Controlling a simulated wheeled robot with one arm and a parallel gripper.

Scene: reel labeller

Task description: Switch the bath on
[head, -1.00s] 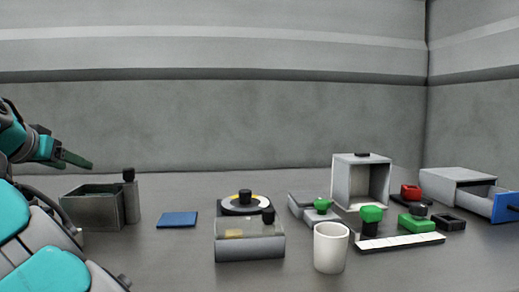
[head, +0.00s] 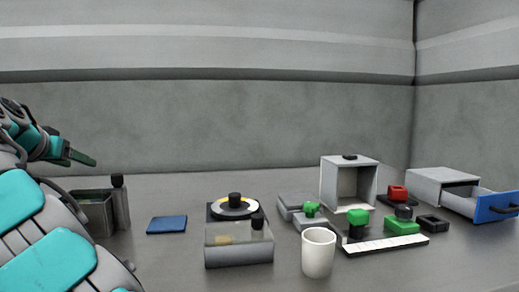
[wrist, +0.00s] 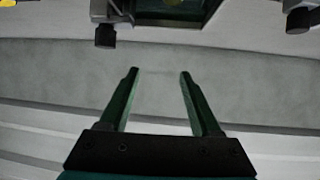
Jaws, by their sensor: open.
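An open-topped dark metal tank (head: 97,216), which looks like the bath, stands at the left of the table. A grey post with a black knob (head: 117,181) rises at its right side. My arm hides the tank's left part. My gripper (head: 82,158) is open and empty, above and behind the tank in the head view. In the wrist view my gripper (wrist: 158,75) has its two green fingers spread apart with nothing between them. The tank's edge and dark interior (wrist: 168,10) show at the top there, with a black knob (wrist: 105,35) beside it, apart from the fingers.
A blue pad (head: 167,224), a dial with a black knob (head: 235,203) and a clear-topped box (head: 238,248) stand right of the tank. A white cup (head: 318,252), a grey open cabinet (head: 348,184) and a blue-fronted drawer (head: 496,207) are farther right. Another knobbed thing (wrist: 299,20) shows in the wrist view.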

